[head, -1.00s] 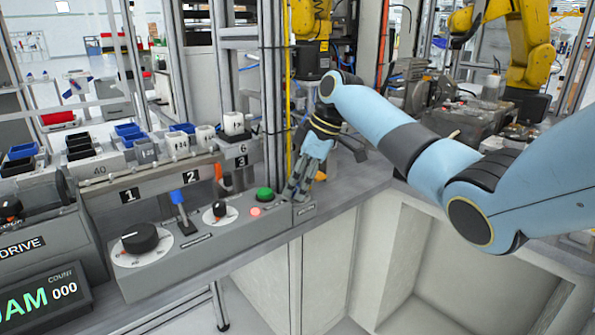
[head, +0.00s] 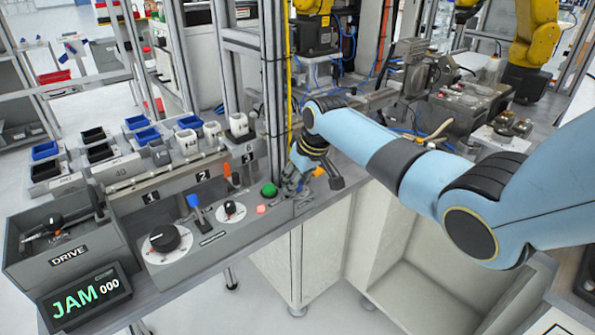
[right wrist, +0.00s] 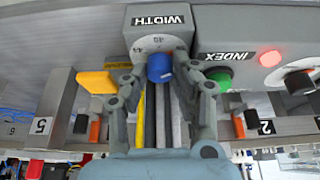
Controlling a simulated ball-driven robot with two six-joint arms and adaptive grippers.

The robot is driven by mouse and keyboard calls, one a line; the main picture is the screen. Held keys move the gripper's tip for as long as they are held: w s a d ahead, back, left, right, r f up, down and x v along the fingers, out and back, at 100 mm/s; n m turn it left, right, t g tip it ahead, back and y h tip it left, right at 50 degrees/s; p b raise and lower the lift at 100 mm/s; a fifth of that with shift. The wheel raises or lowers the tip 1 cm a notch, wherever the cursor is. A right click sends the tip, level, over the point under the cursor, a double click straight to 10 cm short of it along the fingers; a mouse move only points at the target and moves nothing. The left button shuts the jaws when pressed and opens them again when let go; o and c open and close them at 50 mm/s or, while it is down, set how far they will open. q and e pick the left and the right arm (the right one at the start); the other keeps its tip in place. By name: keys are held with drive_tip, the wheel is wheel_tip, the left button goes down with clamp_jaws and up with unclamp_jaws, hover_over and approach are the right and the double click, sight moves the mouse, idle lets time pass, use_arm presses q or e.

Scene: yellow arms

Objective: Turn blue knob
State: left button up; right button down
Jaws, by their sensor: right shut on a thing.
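The blue knob (right wrist: 160,68) shows in the right wrist view on a white dial under the WIDTH label (right wrist: 158,20). My right gripper (right wrist: 160,80) has its two fingers on either side of the knob and is shut on it. My left gripper is not in view.
Beside the knob are a green button (head: 269,189) labelled INDEX and a lit red lamp (right wrist: 271,58). A blue lever (head: 196,207), a small black knob (head: 230,208) and a large black knob (head: 164,237) stand further left. A screen (head: 86,296) reads JAM 000.

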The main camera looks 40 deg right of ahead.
drive_tip(key=shift+r+m, duration=0.1)
drive_tip(key=shift+m, duration=0.3)
drive_tip(key=shift+p, duration=0.3)
drive_tip(key=c, duration=1.1)
unclamp_jaws()
drive_tip(key=shift+o, duration=0.2)
drive_tip(key=v, duration=0.7)
drive_tip(key=shift+r, duration=0.4)
drive_tip(key=shift+s, duration=0.15)
